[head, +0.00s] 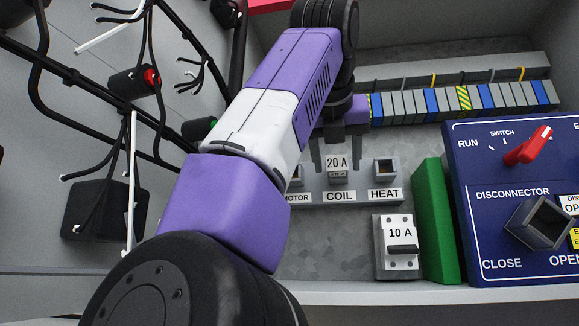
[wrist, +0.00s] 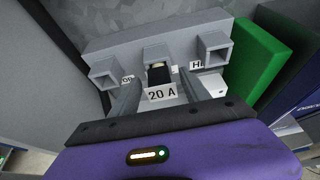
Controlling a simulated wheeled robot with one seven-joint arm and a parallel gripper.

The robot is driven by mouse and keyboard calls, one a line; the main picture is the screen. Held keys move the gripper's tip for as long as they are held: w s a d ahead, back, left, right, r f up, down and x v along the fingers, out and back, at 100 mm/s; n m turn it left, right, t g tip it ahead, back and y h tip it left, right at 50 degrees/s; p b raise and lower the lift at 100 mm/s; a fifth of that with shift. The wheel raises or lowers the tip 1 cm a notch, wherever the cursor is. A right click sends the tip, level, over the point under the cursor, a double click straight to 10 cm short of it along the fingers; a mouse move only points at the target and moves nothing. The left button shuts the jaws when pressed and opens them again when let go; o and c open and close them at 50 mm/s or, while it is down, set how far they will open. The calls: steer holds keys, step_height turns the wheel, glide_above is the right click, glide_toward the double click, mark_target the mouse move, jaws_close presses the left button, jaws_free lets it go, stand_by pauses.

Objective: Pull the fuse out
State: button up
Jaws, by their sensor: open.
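The fuse (head: 337,164), with a white "20 A" label, sits in the middle holder of the fuse block, above the "COIL" label. In the wrist view the fuse (wrist: 161,93) shows between my two fingers, with its dark body at the middle socket. My gripper (head: 338,158) is open, with one grey finger on each side of the fuse. In the wrist view my gripper (wrist: 163,92) straddles the "20 A" label; I cannot tell whether the fingers touch it. The fuse block (head: 310,196) also has square sockets at "MOTOR" and "HEAT".
A "10 A" breaker (head: 398,247) is below the block. A green block (head: 433,220) and a blue panel (head: 500,215) with a red switch (head: 528,147) stand to the right. A terminal strip (head: 470,100) runs behind. Black cables (head: 100,80) hang at the left.

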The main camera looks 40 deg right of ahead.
jaws_close()
stand_by(0.4)
